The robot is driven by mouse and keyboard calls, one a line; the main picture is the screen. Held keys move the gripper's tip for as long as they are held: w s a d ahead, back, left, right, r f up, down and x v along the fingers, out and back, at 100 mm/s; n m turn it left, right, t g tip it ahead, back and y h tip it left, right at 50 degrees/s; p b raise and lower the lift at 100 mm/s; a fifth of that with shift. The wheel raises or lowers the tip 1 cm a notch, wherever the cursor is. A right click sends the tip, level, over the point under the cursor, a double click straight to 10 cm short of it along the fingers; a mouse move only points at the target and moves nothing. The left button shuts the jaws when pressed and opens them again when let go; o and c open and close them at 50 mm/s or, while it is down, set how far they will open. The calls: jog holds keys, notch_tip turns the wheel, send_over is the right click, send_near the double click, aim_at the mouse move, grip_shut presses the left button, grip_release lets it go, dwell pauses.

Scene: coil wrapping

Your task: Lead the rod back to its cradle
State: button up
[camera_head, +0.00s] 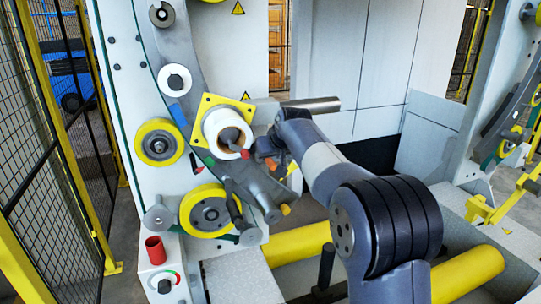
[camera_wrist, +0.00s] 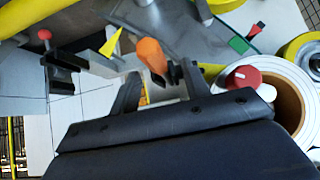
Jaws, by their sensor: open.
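A red knob (camera_wrist: 242,77) shows at that roll's core in the wrist view. My gripper (camera_head: 268,158) is open just right of the roll, partly hidden by my wrist. In the wrist view, an orange-ended part (camera_wrist: 152,56) appears between and beyond my open fingers (camera_wrist: 160,78); whether they touch it is unclear. An orange tip (camera_head: 285,209) also shows below the gripper. I cannot tell which part is the cradle.
Yellow rollers (camera_head: 158,142) and a large yellow wheel (camera_head: 207,211) stand left of the gripper. A steel bar (camera_head: 312,104) sticks out above my wrist. Yellow horizontal bars (camera_head: 297,244) lie below my arm.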

jog(key=shift+s+r, duration=0.1)
jog(key=b+v, duration=0.2)
jog(key=v, duration=0.8)
jog(key=shift+s+r+b, duration=0.15)
jog(key=shift+r+b, duration=0.15)
jog(key=p+x, duration=0.2)
jog(key=x, duration=0.9)
jog(key=shift+d+f, duration=0.1)
jog(key=shift+f, duration=0.05)
jog(key=shift+r+p, duration=0.5)
jog(key=shift+r, duration=0.05)
jog(key=shift+s+r, duration=0.1)
jog(key=shift+r, duration=0.2)
jog(key=shift+f, duration=0.1)
